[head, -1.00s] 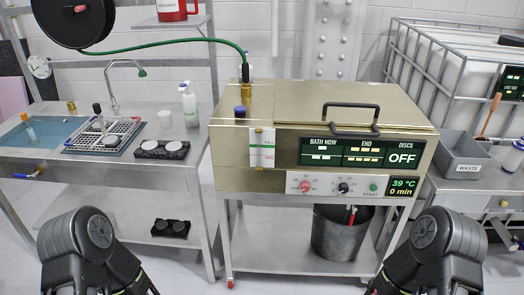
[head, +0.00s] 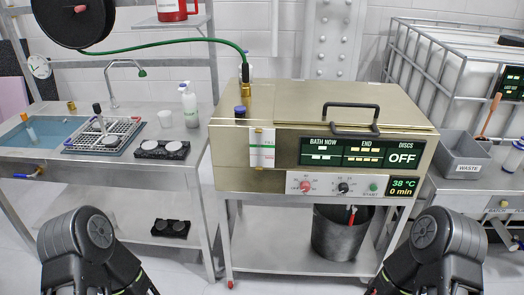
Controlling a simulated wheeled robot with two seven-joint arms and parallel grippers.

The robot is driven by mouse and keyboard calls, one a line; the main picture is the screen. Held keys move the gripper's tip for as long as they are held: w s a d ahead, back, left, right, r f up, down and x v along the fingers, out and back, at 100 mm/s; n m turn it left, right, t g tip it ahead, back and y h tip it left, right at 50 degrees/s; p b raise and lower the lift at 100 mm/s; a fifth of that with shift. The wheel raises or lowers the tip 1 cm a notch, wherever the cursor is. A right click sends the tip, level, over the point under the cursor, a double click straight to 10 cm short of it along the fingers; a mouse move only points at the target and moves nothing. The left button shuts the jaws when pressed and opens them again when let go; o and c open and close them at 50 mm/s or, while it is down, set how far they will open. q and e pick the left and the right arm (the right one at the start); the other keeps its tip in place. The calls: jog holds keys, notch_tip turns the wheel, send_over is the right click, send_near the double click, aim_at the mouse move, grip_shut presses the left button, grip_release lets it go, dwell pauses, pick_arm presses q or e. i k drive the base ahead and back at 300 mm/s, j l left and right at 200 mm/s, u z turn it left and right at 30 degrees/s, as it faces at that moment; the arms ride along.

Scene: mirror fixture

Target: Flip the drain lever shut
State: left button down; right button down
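A small red lever (head: 351,213) hangs below the brass-coloured bath machine (head: 240,160), above or at the mouth of a grey metal bucket (head: 336,240). It points roughly downward, and its valve body is mostly hidden. A second valve with a blue lever (head: 24,176) sticks out from the front of the sink bench at the left, its handle roughly level. The view does not label either one as the drain lever. Parts of my two arms show at the bottom left and bottom right, well apart from both levers. Neither gripper is in view.
The bath's panel (head: 348,186) reads OFF, 38 °C and 0 min; its lid with a black handle (head: 350,120) is closed. A sink bench (head: 185,150) stands left. A grey waste bin (head: 464,153) and caged white tank (head: 465,75) stand right. The lower shelf (head: 270,245) is clear left of the bucket.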

aim_at(352, 217)
jog(key=i+l, duration=0.65)
jog(key=l, duration=0.2)
jog(key=i+l+z, duration=0.15)
jog(key=i+l, duration=0.5)
jog(key=l, duration=0.15)
